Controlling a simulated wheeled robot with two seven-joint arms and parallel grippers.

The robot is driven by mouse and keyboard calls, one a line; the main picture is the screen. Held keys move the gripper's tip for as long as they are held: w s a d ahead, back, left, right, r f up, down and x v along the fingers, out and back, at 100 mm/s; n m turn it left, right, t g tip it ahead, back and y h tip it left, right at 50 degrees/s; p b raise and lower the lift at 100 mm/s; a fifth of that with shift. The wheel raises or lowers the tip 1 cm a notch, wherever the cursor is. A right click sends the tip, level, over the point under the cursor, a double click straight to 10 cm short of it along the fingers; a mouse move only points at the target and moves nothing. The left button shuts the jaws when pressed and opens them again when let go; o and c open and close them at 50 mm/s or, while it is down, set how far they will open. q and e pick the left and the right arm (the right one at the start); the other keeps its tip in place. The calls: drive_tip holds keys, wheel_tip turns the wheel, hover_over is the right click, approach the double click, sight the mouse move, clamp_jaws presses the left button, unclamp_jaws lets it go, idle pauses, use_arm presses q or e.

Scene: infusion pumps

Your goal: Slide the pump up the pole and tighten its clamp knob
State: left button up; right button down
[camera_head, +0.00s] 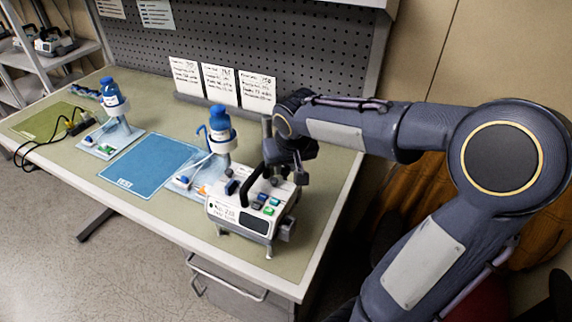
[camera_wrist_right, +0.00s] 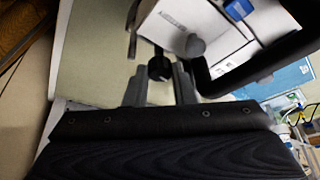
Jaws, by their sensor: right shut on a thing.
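The white pump (camera_head: 238,217), with a black handle, coloured buttons and a small dark screen, is at the right front of the bench. A short grey pole (camera_head: 267,130) rises behind it, partly hidden by the pump and my arm. My right gripper (camera_head: 297,172) is at the pump's right rear side. In the right wrist view its two fingers (camera_wrist_right: 160,75) are closed around a black knob (camera_wrist_right: 159,64), beside the white pump body (camera_wrist_right: 185,22) and its black handle. How the clamp meets the pole is hidden. My left gripper is out of view.
Two blue-capped bottles (camera_head: 219,122) stand in holders on small trays left of the pump. A blue mat (camera_head: 150,165) lies between them. Cards (camera_head: 221,84) lean against the pegboard. The bench's front edge is close to the pump.

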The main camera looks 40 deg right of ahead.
drive_tip(key=c, duration=1.2)
unclamp_jaws()
